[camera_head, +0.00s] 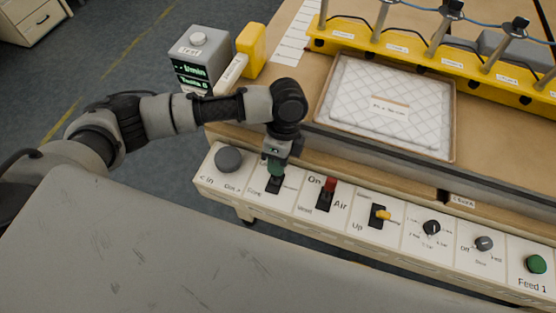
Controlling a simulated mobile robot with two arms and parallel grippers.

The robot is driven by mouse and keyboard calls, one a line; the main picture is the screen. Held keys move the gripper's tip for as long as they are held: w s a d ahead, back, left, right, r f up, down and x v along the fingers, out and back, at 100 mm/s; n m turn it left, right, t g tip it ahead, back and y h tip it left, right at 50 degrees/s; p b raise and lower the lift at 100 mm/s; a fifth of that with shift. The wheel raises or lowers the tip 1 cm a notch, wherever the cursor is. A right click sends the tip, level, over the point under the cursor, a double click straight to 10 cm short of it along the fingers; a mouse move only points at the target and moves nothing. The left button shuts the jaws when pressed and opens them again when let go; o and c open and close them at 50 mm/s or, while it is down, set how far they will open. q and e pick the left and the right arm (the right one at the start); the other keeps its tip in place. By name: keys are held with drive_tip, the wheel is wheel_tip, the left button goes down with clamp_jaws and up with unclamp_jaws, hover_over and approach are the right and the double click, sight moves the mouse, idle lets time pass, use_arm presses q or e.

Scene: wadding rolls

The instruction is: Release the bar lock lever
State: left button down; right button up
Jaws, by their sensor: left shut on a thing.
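A white control panel (303,207) runs along the front of the bench. A lever with a green handle (276,169) stands up from a dark slot plate near the panel's left end. Its small label is too small to read surely. My left gripper (277,158) comes down from above and is shut on the green handle, hiding its top. To the right are a red-handled lever (330,186) marked On and Air, and a yellow-tipped lever (382,215) marked Up. My right gripper is not in view.
A grey round knob (228,159) sits left of the green lever. Two dark knobs and a green button (536,264) are farther right. A tray with a white quilted pad (390,90) lies behind, below a yellow bar (400,55). A grey display box (198,60) stands at the left.

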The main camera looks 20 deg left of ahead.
sight(275, 181)
use_arm(q)
drive_tip(key=shift+s+r+t+p, duration=0.35)
drive_tip(key=shift+t+p, duration=0.15)
drive_tip(key=shift+p, duration=0.45)
drive_tip(key=s+t+p, duration=0.1)
drive_tip(key=t+p, duration=0.1)
drive_tip(key=shift+s+r+p, duration=0.1)
drive_tip(key=shift+p, duration=0.2)
drive_tip(key=shift+s+t+p, duration=0.55)
drive_tip(key=shift+t+p, duration=0.35)
drive_tip(key=shift+t, duration=0.3)
drive_tip(key=shift+s+f+t+p, duration=0.4)
drive_tip(key=shift+s+t+p, duration=0.15)
drive_tip(key=shift+t, duration=0.55)
drive_tip(key=c, duration=1.1)
unclamp_jaws()
